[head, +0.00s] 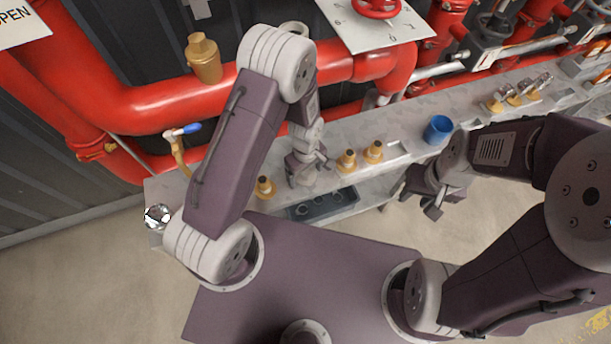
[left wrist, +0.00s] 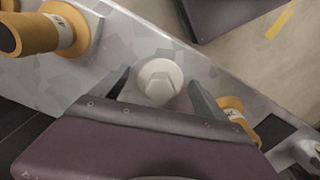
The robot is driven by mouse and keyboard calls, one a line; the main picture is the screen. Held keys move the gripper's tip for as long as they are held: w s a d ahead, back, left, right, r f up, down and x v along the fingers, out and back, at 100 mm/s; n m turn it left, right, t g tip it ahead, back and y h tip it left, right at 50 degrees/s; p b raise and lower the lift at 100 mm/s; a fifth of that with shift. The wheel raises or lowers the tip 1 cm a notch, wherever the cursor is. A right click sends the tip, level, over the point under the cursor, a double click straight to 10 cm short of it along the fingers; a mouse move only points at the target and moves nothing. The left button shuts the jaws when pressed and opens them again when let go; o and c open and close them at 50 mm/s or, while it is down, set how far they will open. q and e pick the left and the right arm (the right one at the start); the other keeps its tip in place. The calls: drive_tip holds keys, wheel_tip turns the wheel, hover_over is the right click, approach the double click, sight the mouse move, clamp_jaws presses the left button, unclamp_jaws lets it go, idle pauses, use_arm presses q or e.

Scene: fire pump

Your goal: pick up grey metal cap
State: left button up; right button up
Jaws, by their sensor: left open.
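The grey metal cap (left wrist: 160,82) is pale grey, round, with a hexagonal raised top. In the left wrist view it stands on the grey mottled bench between the two fingers of my left gripper (left wrist: 160,91). The fingers are open, with a gap to the cap on each side. In the head view my left gripper (head: 316,168) is low over the bench, between brass fittings, and largely hides the cap. My right gripper (head: 424,198) hangs at the bench's front side, away from the cap; its jaw opening is unclear.
Brass fittings (head: 265,188) (head: 346,161) stand on both sides of my left gripper. A blue cup (head: 438,129) is farther right, and a shiny silver object (head: 157,216) is at the bench's left end. Red pipes (head: 165,105) run behind. A dark tray (head: 323,205) lies in front.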

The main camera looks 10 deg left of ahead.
sight(308, 173)
use_arm(q)
drive_tip(key=c, duration=1.5)
drive_tip(key=shift+r, duration=0.1)
drive_tip(key=r, duration=0.1)
drive_tip(key=r+p, duration=0.1)
drive_tip(key=r, duration=0.2)
drive_tip(key=shift+s+d+r, duration=0.15)
drive_tip(key=shift+d+r, duration=0.25)
drive_tip(key=s+d+r, duration=0.1)
drive_tip(key=d+r, duration=0.1)
drive_tip(key=d, duration=0.1)
drive_tip(key=s+d+r+p, duration=0.1)
drive_tip(key=s+d+r, duration=0.1)
drive_tip(key=d, duration=0.1)
drive_tip(key=s+d+r, duration=0.2)
drive_tip(key=d, duration=0.1)
drive_tip(key=shift+s+d+p, duration=0.2)
drive_tip(key=shift+s+p, duration=0.05)
drive_tip(key=shift+p, duration=0.1)
drive_tip(key=shift+a, duration=0.15)
